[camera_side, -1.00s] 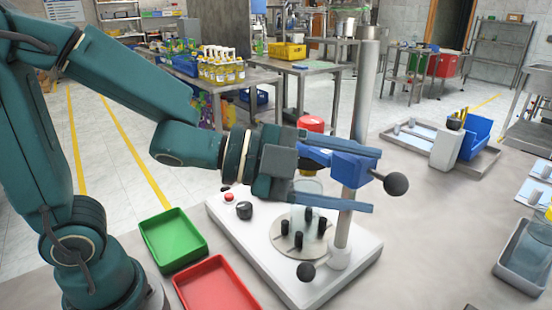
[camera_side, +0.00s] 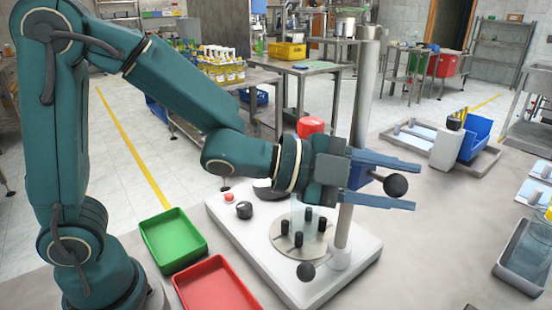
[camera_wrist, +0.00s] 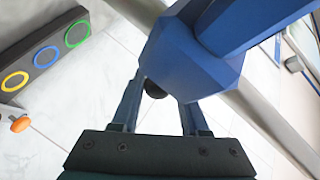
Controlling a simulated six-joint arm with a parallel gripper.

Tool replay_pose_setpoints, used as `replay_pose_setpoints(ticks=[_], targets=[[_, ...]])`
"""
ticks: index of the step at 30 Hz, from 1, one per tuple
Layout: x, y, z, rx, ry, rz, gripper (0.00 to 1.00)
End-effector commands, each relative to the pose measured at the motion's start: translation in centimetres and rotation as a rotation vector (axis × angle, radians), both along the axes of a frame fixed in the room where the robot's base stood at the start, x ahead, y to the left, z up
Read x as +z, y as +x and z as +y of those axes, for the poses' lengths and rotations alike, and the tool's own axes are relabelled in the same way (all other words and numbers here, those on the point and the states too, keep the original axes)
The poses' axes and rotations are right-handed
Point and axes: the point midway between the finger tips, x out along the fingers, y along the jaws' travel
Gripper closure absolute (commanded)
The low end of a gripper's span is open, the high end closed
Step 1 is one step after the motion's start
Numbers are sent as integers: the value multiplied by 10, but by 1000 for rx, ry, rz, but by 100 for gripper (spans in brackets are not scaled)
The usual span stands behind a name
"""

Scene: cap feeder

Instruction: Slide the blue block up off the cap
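The blue block (camera_side: 365,174) is on the upright grey post, partly hidden behind my gripper in the side view. A black ball knob (camera_side: 396,186) sticks out from it. In the wrist view the blue block (camera_wrist: 200,62) fills the upper middle and overlaps the fingers. My gripper (camera_side: 414,187) is at the block's height, its fingers apart and pointing right, past the block and to either side of the knob. Any contact with the block is unclear. In the wrist view the fingertips are hidden behind the block. I cannot make out the cap.
The white base (camera_side: 240,232) carries a round plate with black pegs and a clear vessel. A green tray (camera_side: 147,240) and a red tray (camera_side: 178,290) lie to its left. A red round object (camera_side: 310,124) shows behind my gripper. A grey tray holds a blue bin (camera_side: 476,137) farther right.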

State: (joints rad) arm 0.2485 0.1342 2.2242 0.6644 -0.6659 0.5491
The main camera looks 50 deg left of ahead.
Motion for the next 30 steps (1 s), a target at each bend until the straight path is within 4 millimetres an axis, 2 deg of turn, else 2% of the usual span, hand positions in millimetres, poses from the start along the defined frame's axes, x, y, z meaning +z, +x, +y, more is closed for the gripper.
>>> replay_pose_setpoints(ticks=[1, 2, 30], targets=[[-1, 0, 0, 0, 1, 2, 88], [-1, 0, 0, 0, 1, 2, 100], [0, 1, 2, 9, -4, 3, 100]])
